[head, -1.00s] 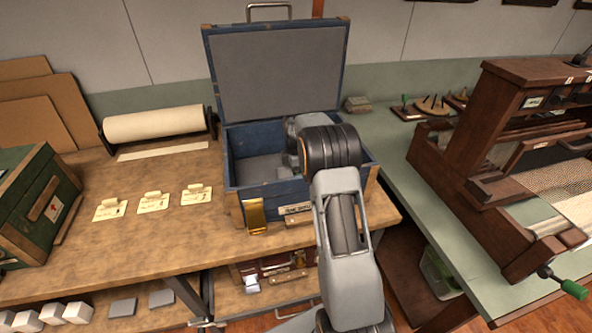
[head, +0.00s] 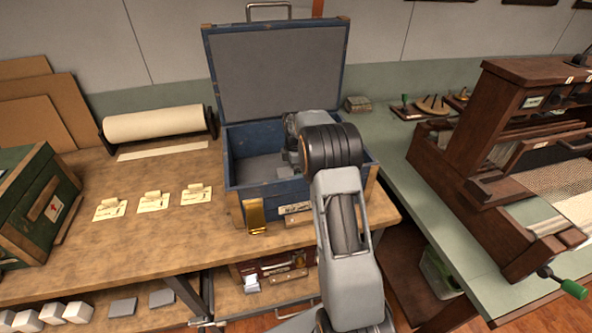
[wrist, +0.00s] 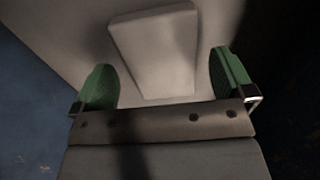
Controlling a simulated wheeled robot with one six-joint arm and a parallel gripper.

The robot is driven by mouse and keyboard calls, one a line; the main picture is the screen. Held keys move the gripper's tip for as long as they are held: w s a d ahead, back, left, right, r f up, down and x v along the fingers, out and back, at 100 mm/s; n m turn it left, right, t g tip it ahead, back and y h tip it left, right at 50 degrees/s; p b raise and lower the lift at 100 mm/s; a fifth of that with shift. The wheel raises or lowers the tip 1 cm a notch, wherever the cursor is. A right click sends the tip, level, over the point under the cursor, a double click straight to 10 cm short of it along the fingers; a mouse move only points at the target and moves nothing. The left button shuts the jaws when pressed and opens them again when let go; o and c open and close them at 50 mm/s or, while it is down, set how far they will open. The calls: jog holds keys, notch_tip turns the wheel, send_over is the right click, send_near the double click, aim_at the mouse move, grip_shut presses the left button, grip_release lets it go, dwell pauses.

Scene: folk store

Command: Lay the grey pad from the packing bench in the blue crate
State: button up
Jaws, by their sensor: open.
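The blue crate (head: 233,203) stands open on the packing bench (head: 165,240), its grey-lined lid (head: 280,75) upright at the back. My gripper (head: 291,160) is down inside the crate, mostly hidden by my arm in the head view. In the wrist view my gripper (wrist: 162,65) is open, its two green fingers wide apart. A pale grey pad (wrist: 155,42) lies flat on the crate's grey floor, ahead of and between the fingers, with gaps on both sides.
A green box (head: 30,205), several paper tags (head: 152,202) and a paper roll (head: 155,122) are left of the crate. Two grey pads (head: 123,307) and several white blocks (head: 52,313) lie on the lower shelf. A wooden loom (head: 510,150) stands at right.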

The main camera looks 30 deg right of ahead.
notch_tip(320, 180, up, 10)
jog(key=s+a+r+m, duration=0.4)
jog(key=s+a+r, duration=0.1)
jog(key=s+a+m+t+p, duration=0.1)
jog(key=s+a+m, duration=0.2)
jog(key=s, duration=0.4)
jog(key=s+a+m+t+p, duration=0.1)
jog(key=s+a+m, duration=0.2)
jog(key=s, duration=0.5)
jog(key=s+a+m+t+p, duration=0.1)
jog(key=s+a+m, duration=0.2)
jog(key=s+m, duration=0.2)
jog(key=s+r, duration=0.1)
jog(key=s, duration=0.2)
jog(key=shift+s+a+m+t, duration=0.15)
jog(key=shift+a+m+t, duration=0.15)
jog(key=shift+a, duration=0.05)
jog(key=shift+c, duration=0.3)
